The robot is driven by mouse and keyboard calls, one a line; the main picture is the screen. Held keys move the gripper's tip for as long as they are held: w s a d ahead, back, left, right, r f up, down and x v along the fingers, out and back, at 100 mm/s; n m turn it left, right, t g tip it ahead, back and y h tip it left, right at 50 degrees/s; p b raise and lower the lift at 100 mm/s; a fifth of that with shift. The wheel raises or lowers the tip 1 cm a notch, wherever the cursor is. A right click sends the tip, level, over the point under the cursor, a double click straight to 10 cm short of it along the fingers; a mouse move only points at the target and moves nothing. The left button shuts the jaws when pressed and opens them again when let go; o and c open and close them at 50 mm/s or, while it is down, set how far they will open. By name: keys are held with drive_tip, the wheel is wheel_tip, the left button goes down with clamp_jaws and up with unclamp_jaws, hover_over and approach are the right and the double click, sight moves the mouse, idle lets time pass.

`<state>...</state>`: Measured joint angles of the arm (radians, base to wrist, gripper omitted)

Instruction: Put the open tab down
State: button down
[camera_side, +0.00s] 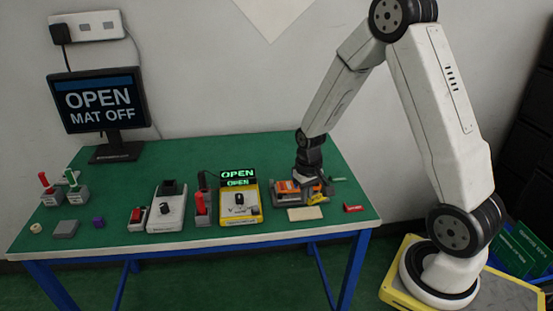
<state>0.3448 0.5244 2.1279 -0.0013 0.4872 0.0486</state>
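A yellow-edged white device (240,203) stands right of the table's middle, with a dark knob on its face. Its green-lit display (238,175) reads OPEN. A red-handled lever (201,203) on a grey base stands upright just left of it. My gripper (311,193) points down at the table's right side, over or beside an orange and grey item (288,187). The fingers are too small and hidden to tell whether they are open or hold anything. Which part is the open tab cannot be told from this view.
A monitor (98,102) reading OPEN MAT OFF stands at the back left. A cream pad (305,214) and red block (354,208) lie front right.

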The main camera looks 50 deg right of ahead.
sight(296, 215)
drive_tip(key=shift+w+d+f, duration=0.2)
drive_tip(key=shift+w+f, duration=0.55)
drive_tip(key=shift+f, duration=0.2)
drive_tip(key=shift+w+d+f, duration=0.2)
drive_tip(key=shift+w+f, duration=0.5)
drive_tip(key=shift+f, duration=0.2)
drive_tip(key=shift+w+f, duration=0.1)
drive_tip(key=shift+w+f, duration=0.15)
drive_tip(key=shift+d+f, duration=0.1)
drive_tip(key=shift+f, duration=1.45)
drive_tip(key=shift+f, duration=0.2)
drive_tip(key=c, duration=0.8)
unclamp_jaws()
drive_tip(key=shift+r, duration=0.2)
drive_tip(key=shift+r, duration=6)
